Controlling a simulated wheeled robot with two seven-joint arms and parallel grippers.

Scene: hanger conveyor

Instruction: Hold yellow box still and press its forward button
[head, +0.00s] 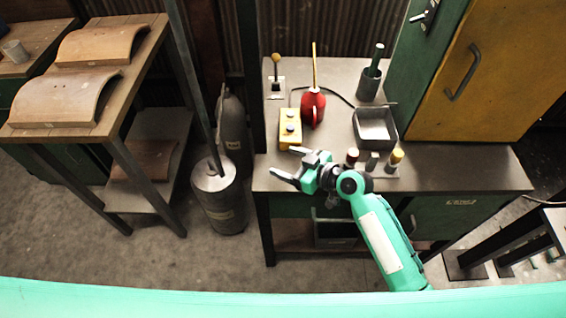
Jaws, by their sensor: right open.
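The yellow box (290,128) stands on the grey workbench (443,165), near its left side. It has dark round buttons on its top face; which one is forward I cannot tell. A cable runs from its far end. My right gripper (283,163) is open and empty, just in front of the box at the bench's front left edge. Its fingers point left and appear apart from the box. My left gripper is not in view.
A red oil can (313,106) stands right beside the box. A lever with a round knob (276,75) is behind it. Grey cylinders (217,190) stand on the floor at left.

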